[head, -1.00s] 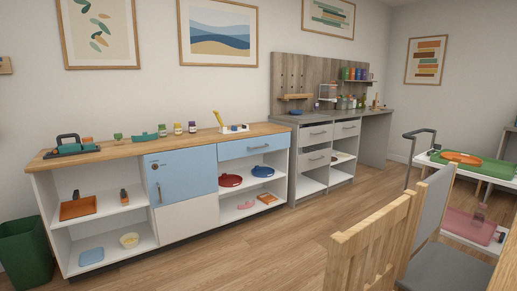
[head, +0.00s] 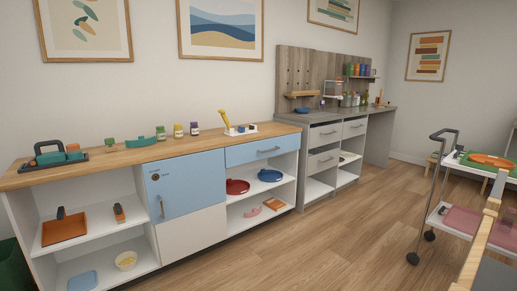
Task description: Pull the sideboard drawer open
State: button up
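The sideboard (head: 190,236) stands along the back wall at the left and middle, with a wooden top and a white body. Its blue drawer (head: 247,153) sits at the upper right, under the top, and looks closed. The drawer has a horizontal metal bar handle (head: 268,151). Left of it is a blue door (head: 185,186) with a vertical handle and a round lock. My gripper is not in view.
A grey workbench (head: 340,155) stands right of the sideboard. A trolley (head: 437,210) and part of a wooden chair (head: 478,245) are at the right. Open wooden floor (head: 340,240) lies in front of the sideboard. Several small items stand on its top.

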aim_at(237, 154)
jog(key=i+j, duration=0.75)
jog(key=i, duration=0.25)
jog(key=i+j, duration=0.4)
jog(key=i, duration=0.15)
jog(key=i+l, duration=0.2)
jog(key=i, duration=0.25)
jog(key=i+l, duration=0.25)
jog(key=i, duration=0.2)
jog(key=i+l, duration=0.2)
jog(key=i, duration=0.2)
jog(key=i+l, duration=0.1)
jog(key=l, duration=0.2)
jog(key=i+l, duration=0.1)
jog(key=l, duration=0.25)
jog(key=i+l, duration=0.15)
jog(key=l, duration=0.15)
jog(key=i+l, duration=0.1)
jog(key=l, duration=0.25)
jog(key=z, duration=0.05)
